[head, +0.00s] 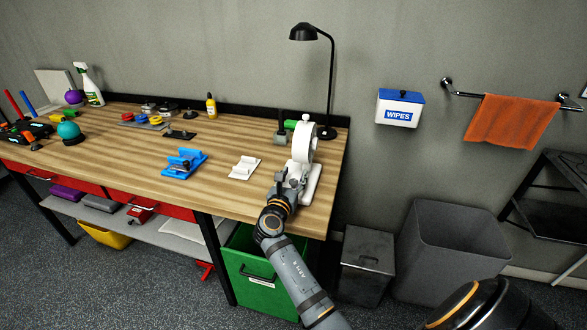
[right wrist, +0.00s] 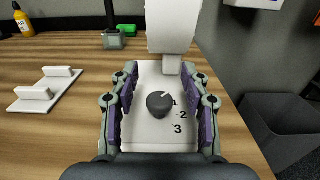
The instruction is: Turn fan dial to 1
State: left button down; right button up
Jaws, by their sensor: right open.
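The white fan (head: 304,143) stands at the right end of the wooden workbench, and its base (right wrist: 150,75) fills the middle of the right wrist view. A dark grey round dial (right wrist: 159,104) sits on the base, with the printed numbers 1, 2 and 3 (right wrist: 179,115) to its right. A small light mark shows at the dial's upper right, towards the 1, but its exact setting is hard to tell. My right gripper (head: 290,182) is open over the base. Its fingers (right wrist: 160,88) are on both sides of the dial, apart from it. My left gripper is out of view.
A white two-post holder (head: 244,169) and a blue holder (head: 183,164) lie left of the fan. A black lamp (head: 330,85) and a small grey-green item (head: 280,135) stand behind it. The bench's right edge is close to the fan base.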

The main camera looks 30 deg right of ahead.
aim_at(297, 149)
notch_tip(297, 149, up, 8)
jog(key=shift+f, duration=0.1)
jog(key=shift+a, duration=0.1)
dwell(0.5)
